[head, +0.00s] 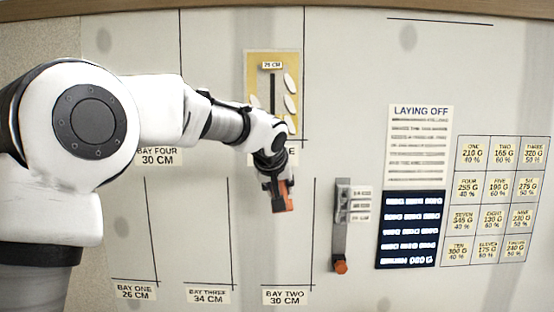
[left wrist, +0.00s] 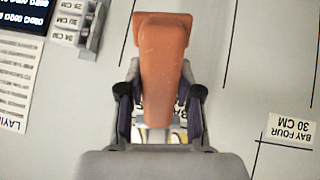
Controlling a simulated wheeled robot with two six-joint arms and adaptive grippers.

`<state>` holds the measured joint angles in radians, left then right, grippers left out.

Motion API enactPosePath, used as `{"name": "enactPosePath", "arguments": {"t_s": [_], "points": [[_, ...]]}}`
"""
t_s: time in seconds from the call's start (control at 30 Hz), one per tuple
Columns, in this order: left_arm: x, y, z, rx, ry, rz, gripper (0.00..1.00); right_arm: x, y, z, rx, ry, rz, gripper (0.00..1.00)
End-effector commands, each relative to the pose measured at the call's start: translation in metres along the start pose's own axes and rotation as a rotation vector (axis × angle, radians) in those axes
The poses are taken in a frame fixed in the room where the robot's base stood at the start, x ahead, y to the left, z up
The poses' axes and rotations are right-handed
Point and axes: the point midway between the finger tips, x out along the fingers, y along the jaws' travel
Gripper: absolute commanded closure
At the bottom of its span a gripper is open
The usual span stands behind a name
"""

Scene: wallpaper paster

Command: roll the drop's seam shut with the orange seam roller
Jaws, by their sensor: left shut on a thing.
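My left gripper (head: 276,184) is shut on the orange seam roller (head: 284,197) in front of the wall, just below the yellow panel. In the left wrist view the fingers of my left gripper (left wrist: 162,95) stand on both sides of the orange roller (left wrist: 163,55), which points away from the wrist. The yellow panel (head: 255,72) has several pale oval shapes, a dark vertical strip and a 25 CM label; my arm covers its lower part. I cannot tell which line is the drop's seam or whether the roller touches the wall. My right gripper is not in view.
A grey wall fitting (head: 340,225) with an orange knob at its foot hangs right of the gripper. Farther right are a LAYING OFF sheet (head: 420,112), a dark blue board (head: 410,229) and a card grid (head: 500,200). Bay labels and black lines mark the grey wall.

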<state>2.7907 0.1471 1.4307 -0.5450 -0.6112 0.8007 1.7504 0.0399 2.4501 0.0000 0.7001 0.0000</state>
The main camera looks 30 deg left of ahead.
Motion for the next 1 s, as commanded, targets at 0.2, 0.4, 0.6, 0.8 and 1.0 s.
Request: {"name": "enactPosePath", "arguments": {"t_s": [0.2,0.4,0.6,0.8,1.0], "points": [[-0.011,-0.003,-0.016,-0.014,0.025,-0.009,1.0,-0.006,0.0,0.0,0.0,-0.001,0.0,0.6],[-0.01,-0.003,-0.015,-0.012,0.024,-0.008,1.0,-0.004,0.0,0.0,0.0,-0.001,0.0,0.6],[-0.005,-0.002,-0.025,-0.012,0.024,-0.008,1.0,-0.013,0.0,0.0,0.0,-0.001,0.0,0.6],[0.015,-0.002,-0.046,-0.013,0.023,-0.008,1.0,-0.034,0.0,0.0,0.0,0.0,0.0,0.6],[0.031,-0.003,-0.059,-0.012,0.024,-0.008,1.0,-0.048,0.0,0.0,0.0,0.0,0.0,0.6]]}}
